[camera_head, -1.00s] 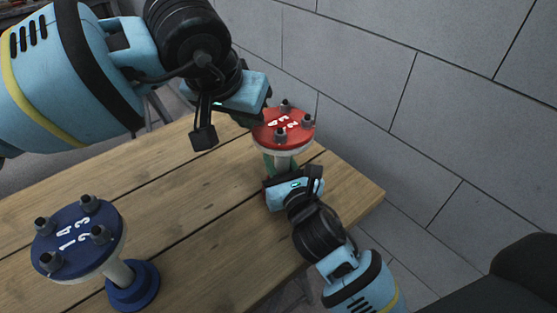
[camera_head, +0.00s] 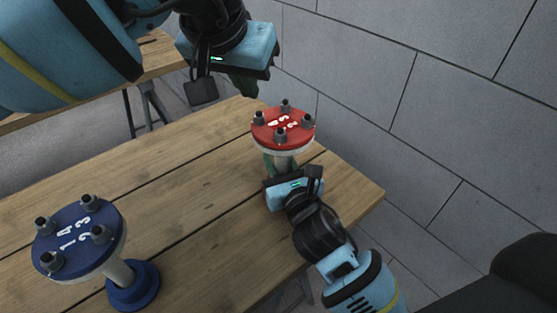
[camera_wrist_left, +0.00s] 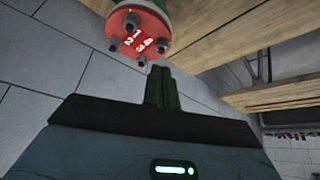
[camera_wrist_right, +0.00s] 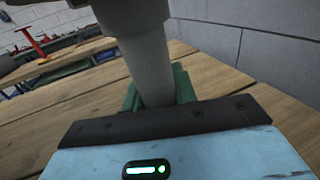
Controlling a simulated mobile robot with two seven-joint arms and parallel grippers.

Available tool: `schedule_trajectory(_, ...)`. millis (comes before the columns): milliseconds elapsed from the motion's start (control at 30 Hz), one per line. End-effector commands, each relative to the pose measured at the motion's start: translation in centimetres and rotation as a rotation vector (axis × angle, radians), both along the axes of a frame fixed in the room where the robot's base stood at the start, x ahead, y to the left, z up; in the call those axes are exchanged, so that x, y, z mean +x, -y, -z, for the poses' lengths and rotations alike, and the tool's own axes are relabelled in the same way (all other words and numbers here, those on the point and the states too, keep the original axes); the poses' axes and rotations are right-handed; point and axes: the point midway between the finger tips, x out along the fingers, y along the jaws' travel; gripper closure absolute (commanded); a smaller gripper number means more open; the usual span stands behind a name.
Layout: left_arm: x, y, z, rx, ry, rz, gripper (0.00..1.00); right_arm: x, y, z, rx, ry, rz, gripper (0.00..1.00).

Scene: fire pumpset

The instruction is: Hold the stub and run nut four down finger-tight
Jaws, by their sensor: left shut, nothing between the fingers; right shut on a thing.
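The red flange (camera_head: 283,128), with several dark nuts on studs and white numbers, tops an upright stub at the table's right end. In the left wrist view the nut nearest the figure 4 (camera_wrist_left: 162,46) sits at the flange's right. My right gripper (camera_head: 272,164) is shut around the grey stub pipe (camera_wrist_right: 152,65) below the flange; its green fingers show either side of the pipe. My left gripper (camera_head: 243,87) is shut and empty, above and left of the flange in the head view, apart from it. Its closed fingers (camera_wrist_left: 161,86) show with nothing between them.
A blue flange (camera_head: 77,240) with several nuts and numbers stands on a blue base at the table's left front. The wooden table (camera_head: 190,190) is bare between the two stubs. A grey block wall (camera_head: 400,110) stands close behind on the right.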

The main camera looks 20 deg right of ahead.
Motion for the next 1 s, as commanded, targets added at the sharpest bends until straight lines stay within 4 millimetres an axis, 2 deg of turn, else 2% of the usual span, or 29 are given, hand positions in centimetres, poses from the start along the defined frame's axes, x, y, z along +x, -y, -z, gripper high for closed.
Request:
schedule_trajectory(100, -0.5, 0.7, -0.4, 0.000, -0.004, 0.000, 1.00, 0.0, 0.0, 0.1, 0.000, -0.002, 0.000, 1.00)
schedule_trajectory(333, -0.4, 0.6, 0.2, 0.001, -0.004, -0.001, 1.00, 0.0, 0.0, 0.1, 0.000, -0.002, 0.001, 1.00)
schedule_trajectory(800, -0.5, 0.6, 5.2, 0.001, -0.004, -0.001, 1.00, 0.0, 0.0, 0.1, -0.001, -0.001, 0.001, 1.00)
schedule_trajectory(1000, -0.5, 0.6, 6.4, 0.002, -0.002, 0.000, 1.00, 0.0, 0.0, 0.1, -0.001, -0.001, 0.001, 1.00)
